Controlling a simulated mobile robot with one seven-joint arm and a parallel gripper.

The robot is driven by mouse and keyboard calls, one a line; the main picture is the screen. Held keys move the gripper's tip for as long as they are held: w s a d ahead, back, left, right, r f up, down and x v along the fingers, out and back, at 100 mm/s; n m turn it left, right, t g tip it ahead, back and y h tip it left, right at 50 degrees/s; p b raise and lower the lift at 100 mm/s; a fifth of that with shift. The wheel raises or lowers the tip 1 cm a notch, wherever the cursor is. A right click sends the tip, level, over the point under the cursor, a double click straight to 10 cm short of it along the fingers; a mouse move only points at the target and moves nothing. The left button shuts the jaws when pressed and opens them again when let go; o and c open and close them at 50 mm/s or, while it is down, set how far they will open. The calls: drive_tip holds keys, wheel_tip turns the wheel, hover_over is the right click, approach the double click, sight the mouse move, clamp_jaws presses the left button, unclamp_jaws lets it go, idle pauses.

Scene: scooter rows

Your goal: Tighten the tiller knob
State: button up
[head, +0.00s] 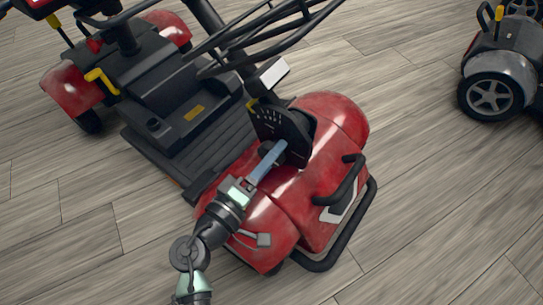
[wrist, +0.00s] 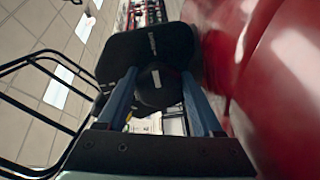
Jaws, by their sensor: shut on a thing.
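The red scooter (head: 318,190) stands with its front toward me. Its black tiller bracket (head: 278,122), with a row of small marks, rises from the red front shroud. The dark round tiller knob (wrist: 157,88) sits between the two blue fingers of my gripper (head: 275,152), against the black plate (wrist: 150,45) behind it. My gripper is shut on the knob, with a finger on each side of it. In the head view the fingers hide most of the knob. Whether the knob is tight cannot be told.
A black front bumper bar (head: 345,235) curves around the scooter's nose. Black tiller bars and a basket frame (head: 265,40) stand above the bracket. The red shroud is close on the right in the wrist view. Another scooter (head: 503,75) stands at the upper right, with open floor between.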

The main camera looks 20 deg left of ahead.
idle(0.3)
drive_tip(key=o, duration=1.4)
drive_tip(key=shift+c, duration=0.2)
drive_tip(key=shift+s, duration=0.15)
drive_tip(key=p+v, duration=0.5)
drive_tip(key=v, duration=0.6)
drive_tip(key=shift+s+a+r+p, duration=0.1)
drive_tip(key=shift+s+r+p, duration=0.05)
drive_tip(key=shift+s+p, duration=0.2)
drive_tip(key=shift+s+a, duration=0.1)
drive_tip(key=shift+s, duration=0.35)
